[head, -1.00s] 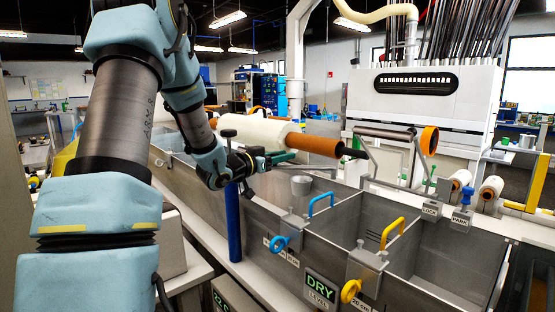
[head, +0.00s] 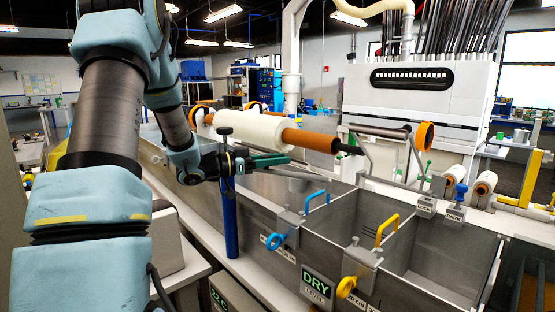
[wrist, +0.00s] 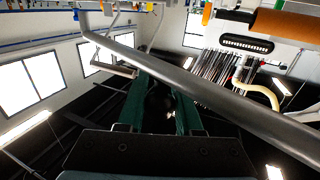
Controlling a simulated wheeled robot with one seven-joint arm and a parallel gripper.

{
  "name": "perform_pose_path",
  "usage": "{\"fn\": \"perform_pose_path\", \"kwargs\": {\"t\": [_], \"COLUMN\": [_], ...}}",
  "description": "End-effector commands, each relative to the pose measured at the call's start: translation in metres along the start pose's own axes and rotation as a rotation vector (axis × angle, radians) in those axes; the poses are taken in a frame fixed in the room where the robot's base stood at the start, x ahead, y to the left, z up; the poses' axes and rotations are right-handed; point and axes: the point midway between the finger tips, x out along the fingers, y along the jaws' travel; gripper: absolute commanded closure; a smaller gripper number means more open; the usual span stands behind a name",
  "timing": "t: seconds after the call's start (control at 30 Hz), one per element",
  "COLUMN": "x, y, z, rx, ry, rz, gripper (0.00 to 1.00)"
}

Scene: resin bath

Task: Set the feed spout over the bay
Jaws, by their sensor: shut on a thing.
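My gripper (head: 268,161), with green fingers, is above the left part of the tank, beside the top of a blue upright post (head: 231,220). The wrist view shows its two fingers (wrist: 160,110) reaching up to a grey metal tube (wrist: 215,90) that crosses the picture diagonally. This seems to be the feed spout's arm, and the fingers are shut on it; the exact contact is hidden. The bays are open compartments of the grey tank (head: 440,255).
A white and orange roller (head: 313,141) lies across above the tank, close behind my gripper. A DRY level sign (head: 318,288) is in front. LOCK and PARK blocks (head: 455,212) stand at right.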

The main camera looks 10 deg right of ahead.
Motion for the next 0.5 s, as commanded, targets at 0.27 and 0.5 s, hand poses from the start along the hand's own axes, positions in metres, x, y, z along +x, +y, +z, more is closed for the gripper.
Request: {"fn": "perform_pose_path", "kwargs": {"t": [0.27,0.5], "x": [0.0001,0.0002], "y": [-0.0004,-0.0003], "z": [-0.0008,-0.0005], "rx": [0.001,0.001], "ry": [0.002,0.001], "rz": [-0.001,-0.001], "gripper": [0.59,0.36]}}
